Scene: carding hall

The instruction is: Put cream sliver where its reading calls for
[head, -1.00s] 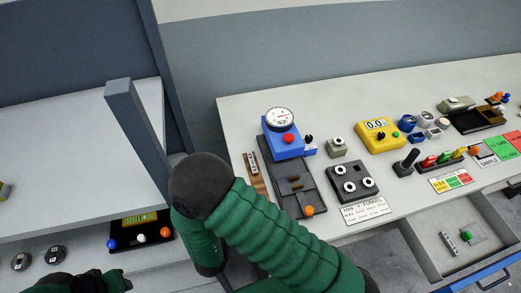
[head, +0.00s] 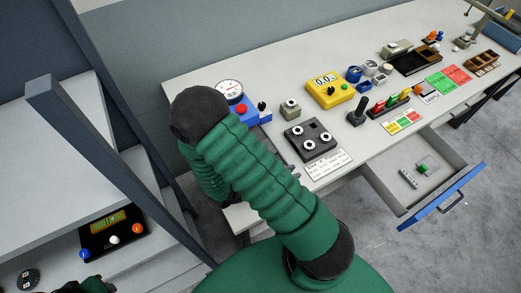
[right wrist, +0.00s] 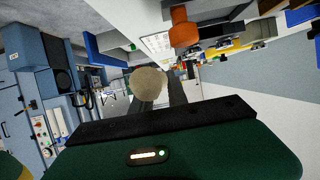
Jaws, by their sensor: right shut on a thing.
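The cream sliver (right wrist: 148,84) shows in the right wrist view as a rounded pale end. My right gripper (right wrist: 158,92) is shut on it. In the head view my right arm bends over the near left of the table and hides its fingers and the sliver. A blue tester (head: 236,106) with a round white dial stands behind the arm, partly hidden; its needle is too small to read. A yellow meter (head: 330,90) shows 0.0. A card with green and red fields (head: 447,82) lies further right. My left fingers are not visible.
A black block with white round knobs (head: 310,139) and a printed card (head: 328,165) sit near the front edge. A blue-fronted drawer (head: 443,197) stands open below. An orange knob (right wrist: 184,27) is close ahead in the right wrist view. A shelf rack (head: 45,165) bounds the left.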

